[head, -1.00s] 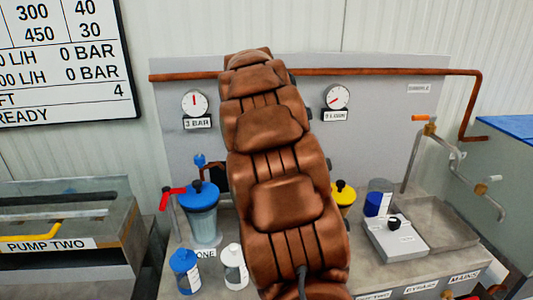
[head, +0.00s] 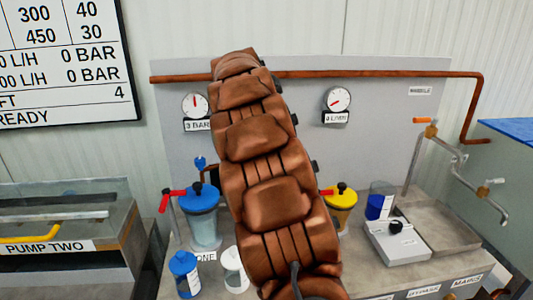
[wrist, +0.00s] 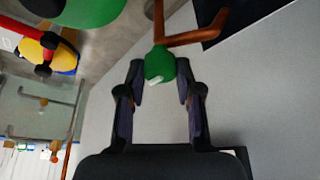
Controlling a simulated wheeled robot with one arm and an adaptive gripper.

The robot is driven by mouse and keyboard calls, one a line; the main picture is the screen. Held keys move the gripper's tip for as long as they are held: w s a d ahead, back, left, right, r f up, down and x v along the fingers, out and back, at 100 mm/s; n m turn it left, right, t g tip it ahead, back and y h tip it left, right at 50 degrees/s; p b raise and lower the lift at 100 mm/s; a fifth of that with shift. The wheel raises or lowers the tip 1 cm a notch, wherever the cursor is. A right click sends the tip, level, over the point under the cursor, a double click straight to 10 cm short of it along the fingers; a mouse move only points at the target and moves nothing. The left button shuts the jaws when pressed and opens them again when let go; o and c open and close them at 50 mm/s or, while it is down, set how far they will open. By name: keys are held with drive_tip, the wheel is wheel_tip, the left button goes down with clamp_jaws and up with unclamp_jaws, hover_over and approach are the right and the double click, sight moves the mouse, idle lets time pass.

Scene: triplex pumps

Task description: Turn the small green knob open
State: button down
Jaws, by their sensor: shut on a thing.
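The small green knob (wrist: 158,64) shows in the wrist view at the end of a copper pipe, with a pale mark on its lower edge. My gripper (wrist: 160,72) is shut on it, one dark finger on each side. In the head view my brown arm crosses the middle of the picture and hides the knob and the gripper.
A large green round top (wrist: 90,10) and a yellow-topped vessel with a red handle (wrist: 60,55) are at upper left in the wrist view. In the head view a blue-topped vessel (head: 200,200) and a yellow-topped one (head: 340,195) flank my arm. The grey panel (head: 390,120) stands behind.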

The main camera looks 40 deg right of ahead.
drive_tip(key=c, duration=0.8)
unclamp_jaws()
drive_tip(key=shift+v, duration=6)
drive_tip(key=shift+a, duration=0.1)
